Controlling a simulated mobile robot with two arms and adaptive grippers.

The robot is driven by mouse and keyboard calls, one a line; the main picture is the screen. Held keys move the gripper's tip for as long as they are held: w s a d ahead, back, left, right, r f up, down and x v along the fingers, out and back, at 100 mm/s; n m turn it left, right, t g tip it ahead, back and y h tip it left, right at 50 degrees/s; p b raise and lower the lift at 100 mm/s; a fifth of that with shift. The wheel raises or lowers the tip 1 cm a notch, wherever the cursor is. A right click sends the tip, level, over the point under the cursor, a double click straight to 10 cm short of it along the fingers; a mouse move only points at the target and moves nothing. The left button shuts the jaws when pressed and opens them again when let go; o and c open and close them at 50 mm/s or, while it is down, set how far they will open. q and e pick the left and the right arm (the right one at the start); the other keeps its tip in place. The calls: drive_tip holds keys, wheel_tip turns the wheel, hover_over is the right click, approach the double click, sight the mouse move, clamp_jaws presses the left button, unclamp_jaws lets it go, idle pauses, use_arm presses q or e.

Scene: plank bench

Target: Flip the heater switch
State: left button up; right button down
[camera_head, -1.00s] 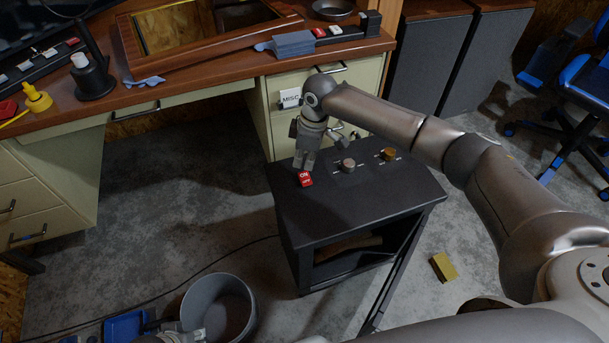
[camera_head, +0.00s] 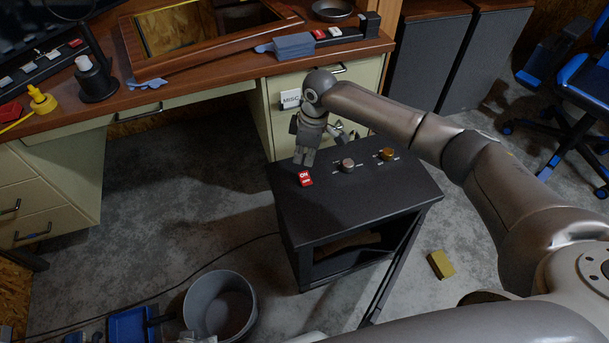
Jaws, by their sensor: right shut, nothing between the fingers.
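The black heater (camera_head: 330,220) stands on the concrete floor in front of the desk. Its red switch (camera_head: 305,179), marked ON, is at the left part of the top. A grey knob (camera_head: 347,166) and an orange knob (camera_head: 387,154) sit to the right of it. My right gripper (camera_head: 304,163) is shut and empty, pointing down just behind the switch. Whether its tips touch the switch or the heater top, I cannot tell. At the bottom edge, a small grey part beside the bin may be my left arm, but its jaws cannot be made out.
A grey bin (camera_head: 220,306) stands left of the heater. A yellow block (camera_head: 441,265) lies on the floor to the right. The wooden desk (camera_head: 220,73) with cream drawers is behind the heater. A blue chair (camera_head: 580,90) is at the right. A dark cable crosses the floor.

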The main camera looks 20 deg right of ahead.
drive_tip(key=shift+r+p, duration=0.75)
drive_tip(key=shift+p, duration=0.05)
use_arm(q)
drive_tip(key=s+f, duration=0.3)
drive_tip(key=f, duration=0.2)
drive_tip(key=shift+a+f, duration=0.15)
drive_tip(key=shift+s, duration=0.1)
use_arm(e)
drive_tip(key=shift+s, duration=0.1)
